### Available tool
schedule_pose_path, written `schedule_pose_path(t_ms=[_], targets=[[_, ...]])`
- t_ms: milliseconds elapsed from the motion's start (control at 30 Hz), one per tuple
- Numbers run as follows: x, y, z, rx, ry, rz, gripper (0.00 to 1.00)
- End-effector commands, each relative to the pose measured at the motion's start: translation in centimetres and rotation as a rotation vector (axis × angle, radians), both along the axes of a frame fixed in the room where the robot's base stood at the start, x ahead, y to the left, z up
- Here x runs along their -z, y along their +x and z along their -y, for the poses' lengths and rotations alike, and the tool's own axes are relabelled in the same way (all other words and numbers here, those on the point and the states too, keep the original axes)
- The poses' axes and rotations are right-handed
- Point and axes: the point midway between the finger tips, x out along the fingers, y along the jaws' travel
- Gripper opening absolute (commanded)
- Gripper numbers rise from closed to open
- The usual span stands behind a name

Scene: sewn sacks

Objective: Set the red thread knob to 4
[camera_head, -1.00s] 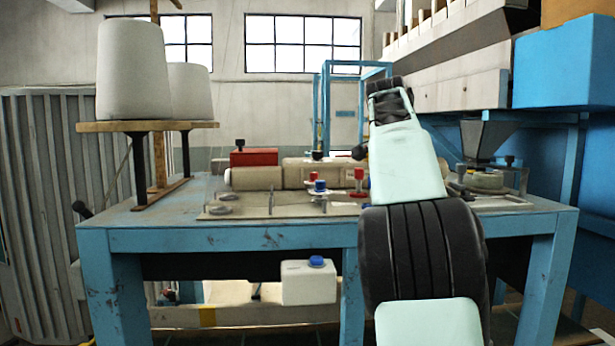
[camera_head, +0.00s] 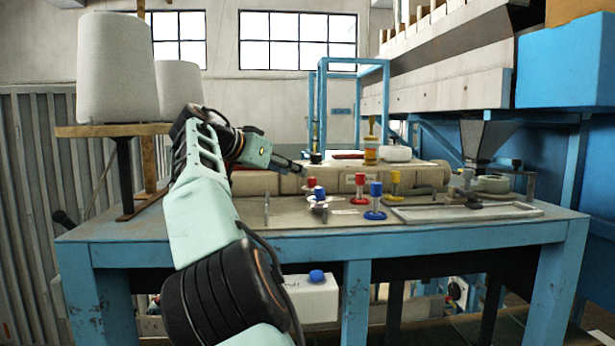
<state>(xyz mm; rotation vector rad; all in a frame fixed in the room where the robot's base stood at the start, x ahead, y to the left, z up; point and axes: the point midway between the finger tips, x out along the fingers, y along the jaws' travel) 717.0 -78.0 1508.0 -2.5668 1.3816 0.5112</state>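Two red knobs show on the blue machine table: one (camera_head: 311,182) at the table's middle beside a blue-topped one, and one (camera_head: 360,186) further right on a red base. I cannot tell which is the thread knob, and no dial numbers are legible. My gripper (camera_head: 300,169) reaches in from the left, pointing right, just above and left of the nearer red knob. They look close, but I cannot tell whether they touch. The fingers are small and seen from the side, so their opening is unclear.
A blue-topped knob (camera_head: 376,199) and a yellow knob (camera_head: 395,182) stand to the right. A long beige roller (camera_head: 335,183) lies behind the knobs. Large white thread cones (camera_head: 118,70) stand at left. The blue table's (camera_head: 320,240) right front has a flat metal frame.

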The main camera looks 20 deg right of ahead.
Motion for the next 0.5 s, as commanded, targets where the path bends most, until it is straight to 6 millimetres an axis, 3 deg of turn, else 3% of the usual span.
schedule_pose_path(t_ms=[300, 500], targets=[[2.1, 3.0, 4.8, 0.002, 0.001, 0.000, 0.35], [2.9, 4.0, 6.2, 0.000, 0.001, 0.000, 0.35]])
